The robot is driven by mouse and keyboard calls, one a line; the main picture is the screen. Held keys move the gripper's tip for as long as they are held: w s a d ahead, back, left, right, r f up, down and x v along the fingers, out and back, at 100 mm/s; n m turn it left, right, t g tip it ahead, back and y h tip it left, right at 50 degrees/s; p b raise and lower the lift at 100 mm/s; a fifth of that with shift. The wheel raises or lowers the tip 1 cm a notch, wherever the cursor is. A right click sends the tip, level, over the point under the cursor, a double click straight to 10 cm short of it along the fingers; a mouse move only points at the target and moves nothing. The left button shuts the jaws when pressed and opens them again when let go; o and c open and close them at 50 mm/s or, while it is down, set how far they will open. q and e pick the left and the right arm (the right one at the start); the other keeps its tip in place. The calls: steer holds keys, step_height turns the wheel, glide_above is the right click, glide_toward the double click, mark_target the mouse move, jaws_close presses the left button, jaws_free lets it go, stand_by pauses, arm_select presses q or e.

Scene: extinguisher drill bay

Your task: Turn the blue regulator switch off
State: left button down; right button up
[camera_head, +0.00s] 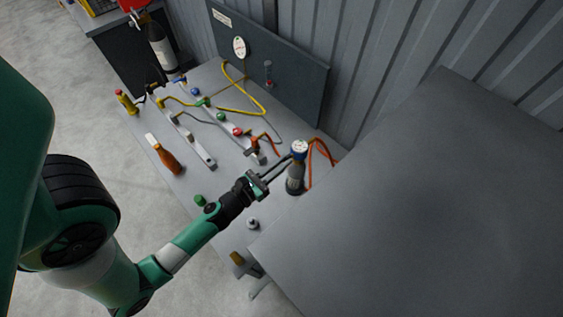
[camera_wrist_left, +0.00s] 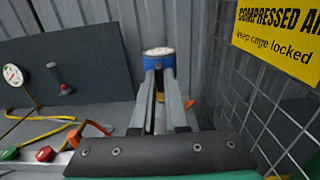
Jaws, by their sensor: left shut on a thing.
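The blue regulator switch (camera_head: 300,149), a round blue cap with a white top, sits on an upright dark cylinder (camera_head: 295,178) on the bench. It also shows in the left wrist view (camera_wrist_left: 159,60) at the far end of my fingers. My left gripper (camera_head: 291,157) reaches it from the lower left and is shut on it, one finger on each side. The fingers hide part of its side. My right gripper is not in view.
The grey bench (camera_head: 222,185) carries a rail with blue (camera_head: 195,91), green and red (camera_head: 238,132) knobs, hoses and an orange bottle (camera_head: 165,157). A dark panel with a gauge (camera_head: 241,47) stands behind. A mesh cage with a yellow sign (camera_wrist_left: 278,35) is close on the right.

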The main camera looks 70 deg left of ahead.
arm_select(q)
steer(key=shift+m, duration=0.4)
steer(key=shift+w+d+f+m+b, duration=0.1)
steer(key=shift+m+b, duration=0.6)
steer(key=shift+m, duration=3.6)
steer(key=shift+d+f+m+b, duration=0.1)
steer(key=shift+m+b, duration=0.6)
steer(key=shift+m, duration=3.6)
steer(key=c, duration=0.9)
jaws_free()
